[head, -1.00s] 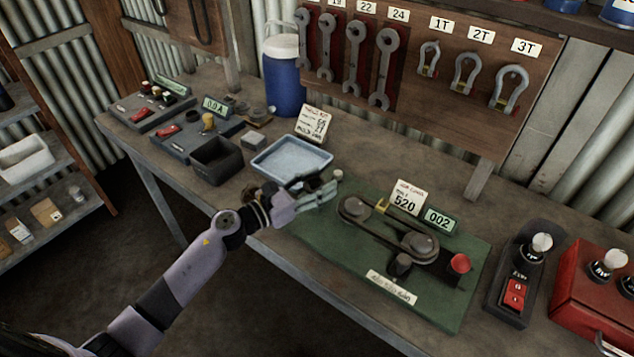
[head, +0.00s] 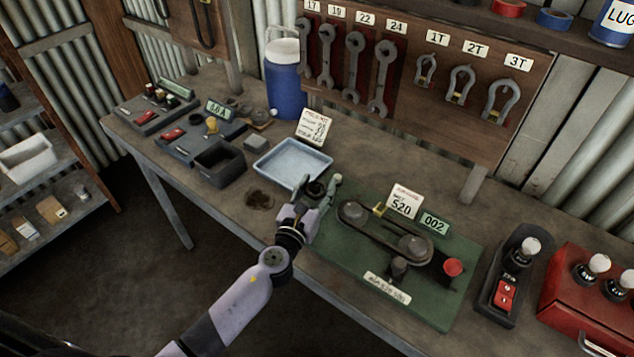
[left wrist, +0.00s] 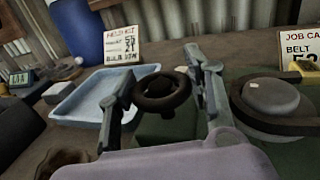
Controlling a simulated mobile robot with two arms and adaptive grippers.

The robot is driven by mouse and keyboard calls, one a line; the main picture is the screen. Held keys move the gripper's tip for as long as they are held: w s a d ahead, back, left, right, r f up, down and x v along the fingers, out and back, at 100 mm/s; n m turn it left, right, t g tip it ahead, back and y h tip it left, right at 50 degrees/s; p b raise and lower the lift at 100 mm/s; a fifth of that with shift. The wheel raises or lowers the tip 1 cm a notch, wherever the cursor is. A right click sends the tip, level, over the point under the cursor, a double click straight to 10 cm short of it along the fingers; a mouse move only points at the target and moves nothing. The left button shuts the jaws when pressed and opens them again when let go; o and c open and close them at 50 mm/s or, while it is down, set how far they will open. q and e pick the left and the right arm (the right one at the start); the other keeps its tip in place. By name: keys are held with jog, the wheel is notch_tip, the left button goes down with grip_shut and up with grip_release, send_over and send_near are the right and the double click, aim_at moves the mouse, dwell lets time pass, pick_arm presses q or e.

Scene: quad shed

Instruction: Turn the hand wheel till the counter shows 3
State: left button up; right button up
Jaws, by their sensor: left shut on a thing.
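A dark hand wheel (head: 316,187) stands at the left end of a green base plate (head: 425,308). It is a ring with a hub, and it also shows in the left wrist view (left wrist: 160,86). My left gripper (head: 314,193) is shut on the hand wheel, one finger at each side of it. The fingers partly hide the wheel in the head view. The counter (head: 436,223) behind the belt (head: 384,236) reads 002. A job card (head: 404,201) next to it shows BELT and 520. My right gripper is not in view.
A pale blue tray (head: 268,173) lies close behind and left of the wheel. A red knob (head: 453,267) is at the plate's right end. A switch box (head: 498,309) and a red box (head: 590,325) stand farther right.

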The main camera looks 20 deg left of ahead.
pick_arm(q)
jog(key=shift+n+y, duration=1.5)
jog(key=shift+y, duration=0.8)
jog(key=shift+y, duration=0.3)
jog(key=o, duration=1.2)
jog(key=v, duration=1.2)
jog(key=shift+r, duration=0.25)
jog(key=shift+n, duration=0.3)
